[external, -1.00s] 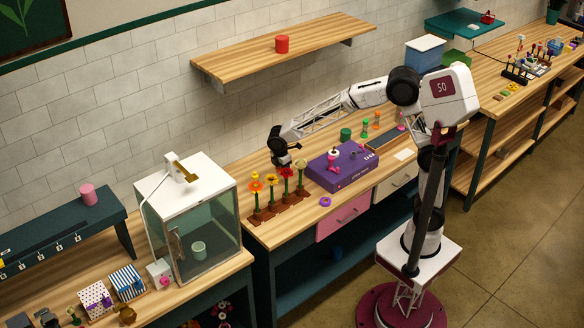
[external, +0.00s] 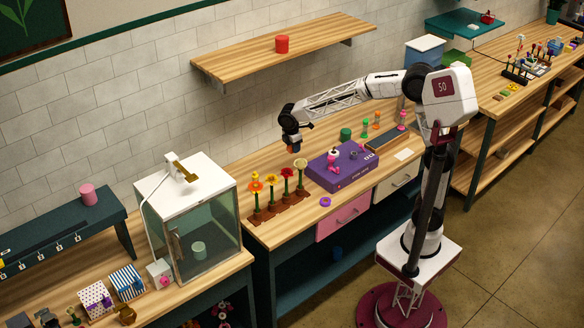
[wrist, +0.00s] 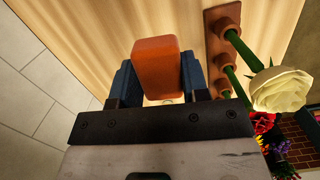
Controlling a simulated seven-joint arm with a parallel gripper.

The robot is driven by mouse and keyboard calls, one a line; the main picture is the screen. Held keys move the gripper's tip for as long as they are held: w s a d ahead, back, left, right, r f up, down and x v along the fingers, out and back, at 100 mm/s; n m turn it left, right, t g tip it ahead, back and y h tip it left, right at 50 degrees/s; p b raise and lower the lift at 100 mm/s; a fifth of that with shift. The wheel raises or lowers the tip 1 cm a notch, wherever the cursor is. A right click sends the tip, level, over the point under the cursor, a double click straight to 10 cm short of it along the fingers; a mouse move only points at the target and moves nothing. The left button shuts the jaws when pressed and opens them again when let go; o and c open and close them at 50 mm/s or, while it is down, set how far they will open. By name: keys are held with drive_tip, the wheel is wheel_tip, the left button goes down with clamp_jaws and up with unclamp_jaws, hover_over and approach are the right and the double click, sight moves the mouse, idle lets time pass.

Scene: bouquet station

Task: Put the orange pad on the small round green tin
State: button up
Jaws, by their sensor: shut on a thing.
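My gripper (external: 293,146) is shut on the orange pad (wrist: 157,68) and holds it above the back of the middle bench. In the wrist view the pad is a rounded orange block between the two blue fingers. In the external view only a small bit of orange shows below the gripper. A small round green tin (external: 346,134) stands on the bench, behind the purple box and to the right of my gripper. The pad and the tin are well apart. The tin is not seen in the wrist view.
A row of potted flowers (external: 278,197) stands in front of and below my gripper; a white flower (wrist: 281,88) shows close in the wrist view. A purple box (external: 343,167) with small pink things on it lies to the right. A wooden shelf (external: 285,50) hangs on the wall above.

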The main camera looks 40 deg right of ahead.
drive_tip(key=s+d+m, duration=0.3)
drive_tip(key=d, duration=1.1)
drive_tip(key=s+d+m, duration=0.2)
drive_tip(key=s+d, duration=0.1)
drive_tip(key=d, duration=1)
drive_tip(key=s+d+m, duration=0.3)
drive_tip(key=d, duration=1.1)
drive_tip(key=shift+g, duration=0.4)
drive_tip(key=f, duration=0.5)
drive_tip(key=shift+s+f, duration=0.2)
drive_tip(key=shift+f, duration=0.05)
drive_tip(key=shift+w, duration=0.2)
hover_over(347, 131)
drive_tip(key=shift+w+a+f, duration=0.15)
drive_tip(key=shift+w+f, duration=0.1)
drive_tip(key=shift+f, duration=0.45)
drive_tip(key=shift+f, duration=0.1)
drive_tip(key=shift+f, duration=1.65)
drive_tip(key=shift+f, duration=0.15)
